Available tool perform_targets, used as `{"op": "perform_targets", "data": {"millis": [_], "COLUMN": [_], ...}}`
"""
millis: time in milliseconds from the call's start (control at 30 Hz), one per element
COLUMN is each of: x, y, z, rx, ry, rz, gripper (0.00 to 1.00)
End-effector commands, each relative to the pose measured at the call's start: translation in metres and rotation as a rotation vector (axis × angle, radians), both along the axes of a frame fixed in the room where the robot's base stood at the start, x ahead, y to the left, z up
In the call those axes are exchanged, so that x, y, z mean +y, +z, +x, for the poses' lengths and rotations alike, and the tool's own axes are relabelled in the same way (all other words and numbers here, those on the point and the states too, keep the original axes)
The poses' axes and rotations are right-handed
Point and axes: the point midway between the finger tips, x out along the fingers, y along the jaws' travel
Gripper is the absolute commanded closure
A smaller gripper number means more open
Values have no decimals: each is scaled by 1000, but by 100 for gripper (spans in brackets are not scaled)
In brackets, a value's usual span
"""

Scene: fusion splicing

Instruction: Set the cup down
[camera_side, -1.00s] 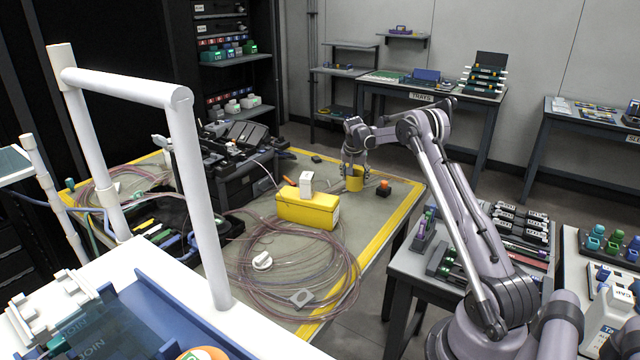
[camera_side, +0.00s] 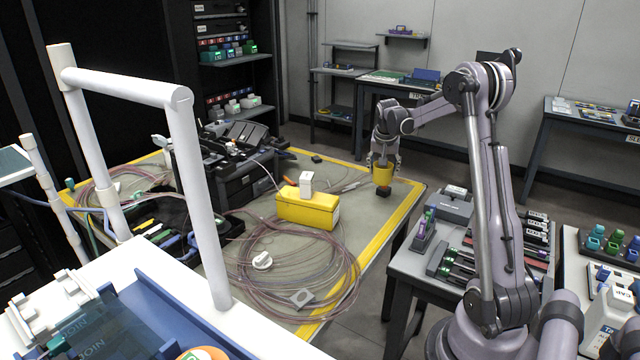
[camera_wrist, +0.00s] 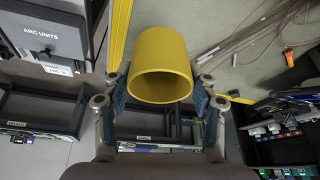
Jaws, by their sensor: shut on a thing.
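A yellow cup (camera_side: 383,175) is held between the fingers of my gripper (camera_side: 384,160), near the far right corner of the yellow-edged work table (camera_side: 408,204). A small black block (camera_side: 383,191) shows directly below the cup; its orange top is hidden. I cannot tell whether the cup touches the block or hangs above it. In the wrist view the cup (camera_wrist: 160,60) sits between the two fingers of the gripper (camera_wrist: 163,100), its open mouth towards the camera and its inside looking empty.
A yellow box (camera_side: 308,209) with a white piece on top stands left of the cup. Coiled clear tubing (camera_side: 290,270) covers the table's front. A black splicing case (camera_side: 240,165) stands at the back left. A side table (camera_side: 465,260) with black trays is on the right.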

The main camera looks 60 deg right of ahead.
Motion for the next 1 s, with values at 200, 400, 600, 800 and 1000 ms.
{"op": "perform_targets", "data": {"millis": [200,400,600,800,1000], "x": [78,140,180,197,214], "y": [5,1,-5,-11,-29], "z": [-19,-47,-71,-78,-52], "rx": [2,0,0,-2,0], "ry": [21,33,42,46,49], "rz": [-1,-1,-3,-4,-3], "gripper": [79,79,79,79,79]}}
